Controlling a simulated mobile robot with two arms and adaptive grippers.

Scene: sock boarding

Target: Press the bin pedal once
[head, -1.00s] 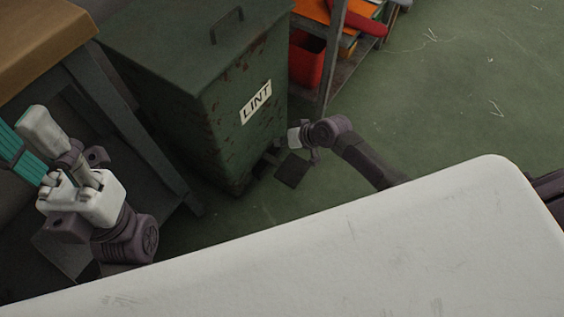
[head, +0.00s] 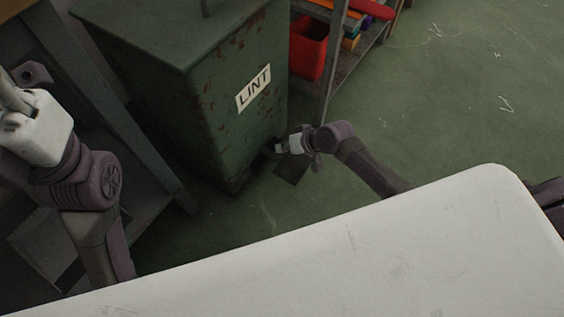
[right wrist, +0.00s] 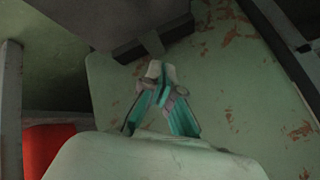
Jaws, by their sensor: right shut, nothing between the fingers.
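The green, rust-marked lint bin (head: 232,95) stands at the upper middle of the head view. Its LINT label faces me, and its lid (head: 165,38) looks closed, though the top is cut off. The dark flat pedal (head: 291,168) sticks out low at its front; it also shows in the right wrist view (right wrist: 130,20). My right gripper (head: 279,148) is shut and empty, just above the pedal; its fingertips (right wrist: 154,70) point toward it. I cannot tell whether they touch. My left gripper (head: 14,97) is at the left edge, its fingers partly cut off.
A shelf with a red container (head: 307,48) stands right of the bin. A table (head: 75,75) stands at the left. A white surface (head: 350,255) fills the front. Green floor (head: 450,100) is clear on the right.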

